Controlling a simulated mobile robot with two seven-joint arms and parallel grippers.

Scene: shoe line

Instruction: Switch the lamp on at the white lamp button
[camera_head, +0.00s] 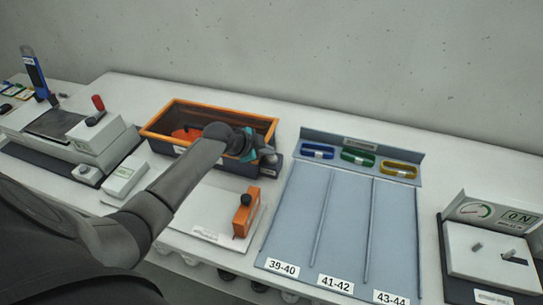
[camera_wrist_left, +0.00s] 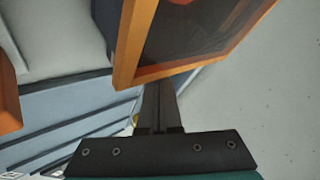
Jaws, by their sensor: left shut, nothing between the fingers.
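I cannot pick out the white lamp button for certain. A small white box with a round grey knob (camera_head: 87,171) stands at the left of the bench, and a white box with a pale display (camera_head: 124,179) stands to its right. My right gripper is in neither view.
A grey sorting board (camera_head: 295,220) with lanes and blue, green and yellow holders fills the middle right. An orange block with a black knob (camera_head: 243,218) and a red-handled machine (camera_head: 95,137) stand left of the board.

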